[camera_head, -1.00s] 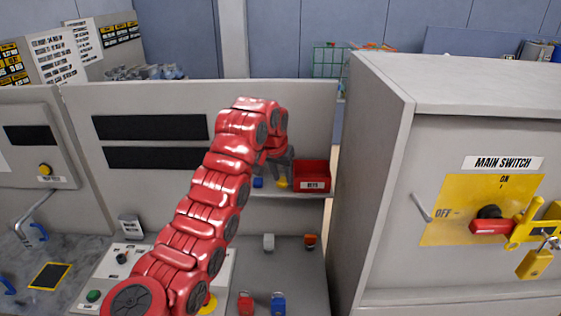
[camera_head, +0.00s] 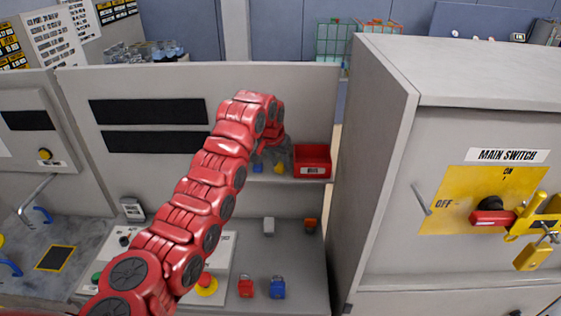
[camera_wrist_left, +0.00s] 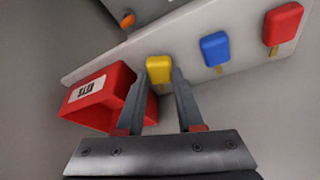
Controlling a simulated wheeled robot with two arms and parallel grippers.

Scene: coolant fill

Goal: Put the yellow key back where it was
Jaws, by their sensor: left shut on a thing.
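The yellow key (camera_head: 279,168) is at the shelf (camera_head: 297,180), just left of the red bin (camera_head: 312,163). In the left wrist view the yellow key (camera_wrist_left: 158,70) is between the two fingers of my left gripper (camera_wrist_left: 162,78), which is shut on it. In the head view my left gripper (camera_head: 278,158) is over the shelf, partly hidden by its own wrist. A blue key (camera_wrist_left: 215,48) and a red key (camera_wrist_left: 284,24) are in line with the yellow one. I cannot tell whether the yellow key touches the shelf. My right gripper is not in view.
The red bin's wall (camera_wrist_left: 92,85) is close beside my left fingers. A grey cabinet (camera_head: 380,160) with a red main switch (camera_head: 491,218) and a yellow padlock (camera_head: 533,257) stands right. Red (camera_head: 246,288) and blue padlocks (camera_head: 278,288) lie on the counter below.

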